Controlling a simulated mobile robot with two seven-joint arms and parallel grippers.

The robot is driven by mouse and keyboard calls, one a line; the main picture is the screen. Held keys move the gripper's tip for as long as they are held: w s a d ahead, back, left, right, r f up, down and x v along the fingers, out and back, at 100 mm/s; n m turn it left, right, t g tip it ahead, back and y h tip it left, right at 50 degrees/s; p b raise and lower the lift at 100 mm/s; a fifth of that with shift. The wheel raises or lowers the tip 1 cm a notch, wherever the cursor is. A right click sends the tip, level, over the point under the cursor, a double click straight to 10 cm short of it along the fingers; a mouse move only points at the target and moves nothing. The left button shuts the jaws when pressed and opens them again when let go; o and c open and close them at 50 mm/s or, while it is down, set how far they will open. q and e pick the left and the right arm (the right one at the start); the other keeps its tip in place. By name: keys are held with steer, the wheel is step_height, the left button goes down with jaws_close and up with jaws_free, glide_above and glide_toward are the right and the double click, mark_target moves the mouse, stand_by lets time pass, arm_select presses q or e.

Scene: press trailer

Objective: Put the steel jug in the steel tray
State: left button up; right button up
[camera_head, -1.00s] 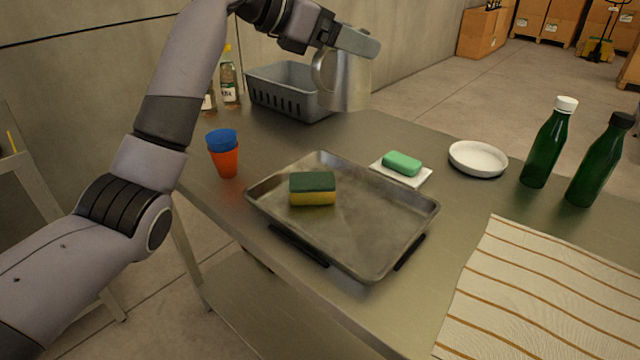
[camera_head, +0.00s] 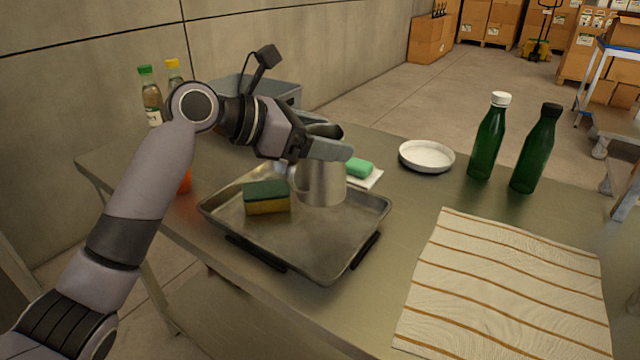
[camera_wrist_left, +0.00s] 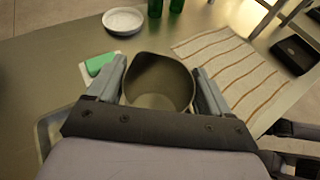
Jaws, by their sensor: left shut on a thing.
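The steel jug (camera_head: 321,182) is upright in my left gripper (camera_head: 325,148), over the back part of the steel tray. My left gripper is shut on the jug near its rim; in the left wrist view the jug's open mouth (camera_wrist_left: 158,82) shows between the two fingers. The steel tray (camera_head: 290,246) lies on the table with a green and yellow sponge (camera_head: 267,198) in its left part. I cannot tell whether the jug's base touches the tray floor. My right gripper is not in view.
A green soap on a white dish (camera_head: 358,169) lies just behind the tray. A white plate (camera_head: 427,156) and two green bottles (camera_head: 488,140) stand at the back right. A striped cloth (camera_head: 500,290) covers the front right. A grey basket (camera_head: 272,90) is behind my arm.

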mark_target(321, 180)
arm_select(q)
step_height(321, 180, down, 4)
steer(key=shift+r, duration=0.15)
step_height(321, 180, down, 4)
steer(key=shift+f+b, duration=0.2)
steer(key=shift+b, duration=0.2)
steer(key=o, duration=1.4)
steer(key=shift+f, duration=0.1)
steer(key=shift+o, duration=0.2)
steer(key=shift+a, duration=0.15)
steer(key=v, duration=1.2)
steer(key=shift+p, duration=0.3)
